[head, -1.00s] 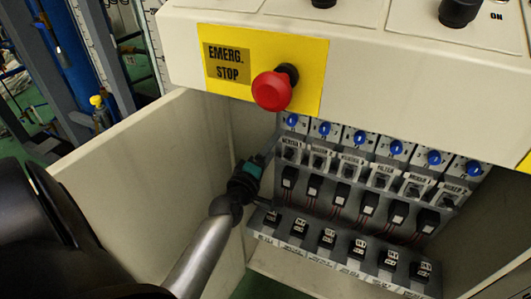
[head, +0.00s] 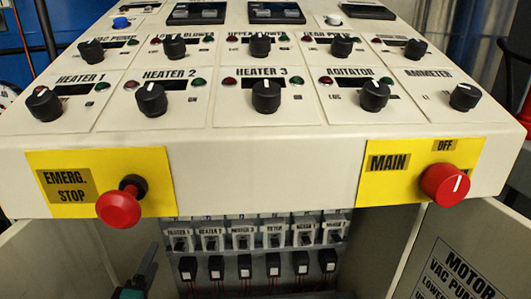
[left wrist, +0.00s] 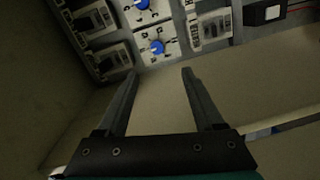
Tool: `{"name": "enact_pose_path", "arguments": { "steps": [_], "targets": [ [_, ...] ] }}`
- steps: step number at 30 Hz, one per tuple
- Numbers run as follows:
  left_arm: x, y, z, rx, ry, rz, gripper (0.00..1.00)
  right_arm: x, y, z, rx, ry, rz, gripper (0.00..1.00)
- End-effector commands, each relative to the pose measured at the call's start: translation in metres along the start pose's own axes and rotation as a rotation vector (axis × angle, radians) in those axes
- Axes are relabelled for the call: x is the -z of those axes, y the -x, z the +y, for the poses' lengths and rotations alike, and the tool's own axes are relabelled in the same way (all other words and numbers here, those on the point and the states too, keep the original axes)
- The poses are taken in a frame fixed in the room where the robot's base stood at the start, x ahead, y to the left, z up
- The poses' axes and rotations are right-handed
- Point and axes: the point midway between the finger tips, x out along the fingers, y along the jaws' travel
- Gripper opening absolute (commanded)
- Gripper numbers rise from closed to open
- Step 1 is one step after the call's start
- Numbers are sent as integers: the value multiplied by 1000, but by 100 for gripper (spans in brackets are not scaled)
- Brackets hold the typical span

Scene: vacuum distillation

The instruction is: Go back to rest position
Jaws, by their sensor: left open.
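My left gripper (head: 146,268) shows at the bottom left of the head view, in front of the open cabinet below the emergency stop. Only its dark finger and a teal part show there; the rest is cut off by the frame. In the left wrist view my left gripper (left wrist: 158,76) is open, with two dark fingers apart and nothing between them. Beyond the fingertips are breaker switches with blue knobs (left wrist: 157,47). My right gripper is in neither view.
The console overhangs the cabinet, with a red emergency stop button (head: 119,207) on the left and a red main switch (head: 445,185) on the right. Rows of labelled breakers (head: 243,241) sit inside. An open side panel (head: 462,258) stands at the right.

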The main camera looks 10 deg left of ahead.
Motion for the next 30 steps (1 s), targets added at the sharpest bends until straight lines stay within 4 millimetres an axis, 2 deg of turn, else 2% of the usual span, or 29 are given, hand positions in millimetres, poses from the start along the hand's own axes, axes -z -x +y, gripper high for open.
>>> {"name": "enact_pose_path", "arguments": {
  "steps": [2,4,8,12,14,18,21,24,27,30],
  "targets": [
    [-10,1,-20,49,-51,-25,69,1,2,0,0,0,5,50],
    [-26,4,-50,118,-130,-67,69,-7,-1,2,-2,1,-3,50],
    [-64,26,-126,283,-351,-202,69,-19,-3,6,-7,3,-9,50],
    [-100,72,-208,440,-619,-398,69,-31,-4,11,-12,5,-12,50],
    [-112,98,-240,498,-734,-495,69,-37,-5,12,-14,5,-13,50],
    [-128,170,-307,602,-1003,-747,69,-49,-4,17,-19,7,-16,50],
    [-128,225,-344,650,-1179,-935,69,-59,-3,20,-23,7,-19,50],
    [-122,273,-368,672,-1321,-1101,69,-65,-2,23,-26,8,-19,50],
    [-114,307,-383,679,-1418,-1225,69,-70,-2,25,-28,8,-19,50],
    [-108,326,-390,679,-1472,-1296,69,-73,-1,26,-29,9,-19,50]
  ]
}}
